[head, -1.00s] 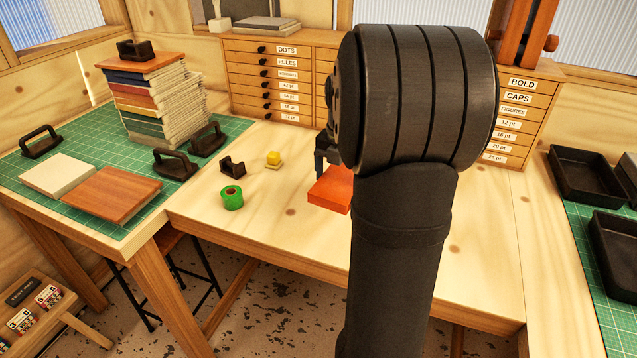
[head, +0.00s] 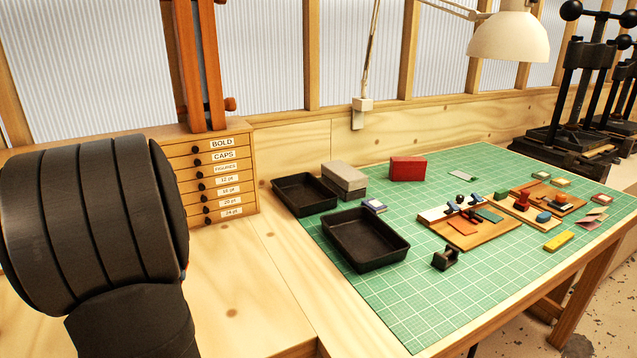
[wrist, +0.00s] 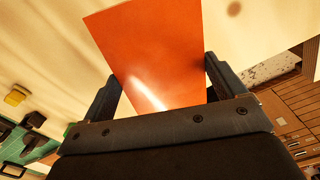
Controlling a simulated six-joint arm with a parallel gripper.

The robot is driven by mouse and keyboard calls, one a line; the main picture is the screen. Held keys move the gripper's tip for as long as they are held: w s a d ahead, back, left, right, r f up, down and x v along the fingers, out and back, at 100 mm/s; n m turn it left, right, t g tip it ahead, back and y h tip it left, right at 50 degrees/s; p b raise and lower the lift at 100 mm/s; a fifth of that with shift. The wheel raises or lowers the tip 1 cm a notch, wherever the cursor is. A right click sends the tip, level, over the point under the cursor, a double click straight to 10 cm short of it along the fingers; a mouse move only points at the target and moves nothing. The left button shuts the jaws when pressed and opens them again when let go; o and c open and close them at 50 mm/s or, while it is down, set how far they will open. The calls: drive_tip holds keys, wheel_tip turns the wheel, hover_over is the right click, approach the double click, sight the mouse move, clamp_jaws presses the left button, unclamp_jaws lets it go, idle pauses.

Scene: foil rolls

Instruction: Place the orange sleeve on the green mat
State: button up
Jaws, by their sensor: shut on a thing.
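The orange sleeve (wrist: 155,50) is a flat, glossy orange piece in the wrist view, reaching forward between the two fingers of my gripper (wrist: 162,88). The gripper is shut on it, with one finger at each side. Pale wood lies behind the sleeve; I cannot tell its height above it. In the head view my arm is at the left edge, and neither gripper nor sleeve shows there. A green gridded mat (head: 395,300) covers the table at the right of the head view, well to the right of my arm.
A grey block (head: 344,181), a red box (head: 408,169), a black dispenser (head: 445,259) and wooden boards (head: 468,230) with small items also lie there. The mat's front left area is clear.

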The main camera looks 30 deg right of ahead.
drive_tip(key=s+d+m, duration=0.3)
drive_tip(key=d+m, duration=0.1)
drive_tip(key=d, duration=1.2)
drive_tip(key=s+d+m, duration=0.3)
drive_tip(key=s+d, duration=0.1)
drive_tip(key=d, duration=1.3)
drive_tip(key=s+d+m, duration=0.7)
drive_tip(key=s+d, duration=1.4)
drive_tip(key=s, duration=0.3)
drive_tip(key=w+f, duration=0.2)
drive_tip(key=w, duration=0.2)
drive_tip(key=w+f, duration=0.2)
drive_tip(key=w, duration=0.1)
drive_tip(key=w+f, duration=0.2)
drive_tip(key=w, duration=0.2)
drive_tip(key=shift+w+a+f, duration=0.2)
drive_tip(key=shift+w+a, duration=0.05)
drive_tip(key=shift+w, duration=0.05)
drive_tip(key=shift+f, duration=2.05)
